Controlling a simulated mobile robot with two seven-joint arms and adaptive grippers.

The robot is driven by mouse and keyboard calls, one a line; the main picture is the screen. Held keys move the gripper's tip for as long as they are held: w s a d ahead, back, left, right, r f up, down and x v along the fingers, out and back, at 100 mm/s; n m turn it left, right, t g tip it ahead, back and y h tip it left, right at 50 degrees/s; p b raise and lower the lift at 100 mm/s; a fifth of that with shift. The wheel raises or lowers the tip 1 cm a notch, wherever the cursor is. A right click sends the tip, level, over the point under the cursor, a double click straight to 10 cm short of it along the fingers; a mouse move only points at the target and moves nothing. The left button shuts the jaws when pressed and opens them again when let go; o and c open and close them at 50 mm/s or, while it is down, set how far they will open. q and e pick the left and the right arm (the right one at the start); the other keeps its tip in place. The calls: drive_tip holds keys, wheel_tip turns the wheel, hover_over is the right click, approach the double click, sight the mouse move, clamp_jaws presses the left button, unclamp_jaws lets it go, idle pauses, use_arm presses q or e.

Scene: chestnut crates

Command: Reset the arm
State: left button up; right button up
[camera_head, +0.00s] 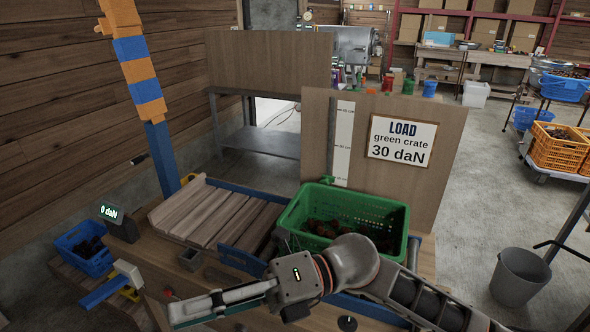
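My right arm comes in from the lower right, in front of the green crate. My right gripper (190,308) points left over the front of the wooden bench. Its fingers lie nearly edge-on, so I cannot tell whether they are open or shut. I see nothing hanging from it. My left arm and gripper are not in view. The green crate (318,243) stands on the bench with dark brown chestnuts (325,229) inside.
A slatted roller track (215,215) lies left of the crate. A display (110,212) reads 0 daN. A sign (401,140) says to load the green crate, 30 daN. A blue crate (82,264) sits at left; a grey bucket (519,279) stands on the floor at right.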

drive_tip(key=w+d+f+m+t+y+b, duration=0.2)
drive_tip(key=w+d+m+t+y, duration=0.35)
drive_tip(key=w+m+t, duration=0.7)
drive_tip(key=w+d+f+m+t+h+b, duration=0.1)
drive_tip(key=w+d+f+m+t+h, duration=0.1)
drive_tip(key=d+f+m+t+h, duration=0.7)
drive_tip(key=w+d+f+m+t+h, duration=0.2)
drive_tip(key=d+f+m+h, duration=0.35)
drive_tip(key=f+m, duration=0.75)
drive_tip(key=s+d+f+m+g+h, duration=0.2)
drive_tip(key=s+d+f, duration=0.2)
drive_tip(key=f, duration=0.4)
drive_tip(key=s+d+f+m+g+h+b, duration=0.1)
drive_tip(key=s+d+f+m+g, duration=0.1)
drive_tip(key=s+d+f, duration=0.3)
drive_tip(key=s+d+f+m+g+h, duration=0.2)
drive_tip(key=s+f, duration=0.4)
drive_tip(key=f, duration=0.5)
drive_tip(key=d+m, duration=0.1)
drive_tip(key=d, duration=0.1)
drive_tip(key=shift+s+d+h+b, duration=0.25)
drive_tip(key=shift+d+h+b, duration=0.05)
drive_tip(key=shift+d+b, duration=0.1)
drive_tip(key=shift+a, duration=0.1)
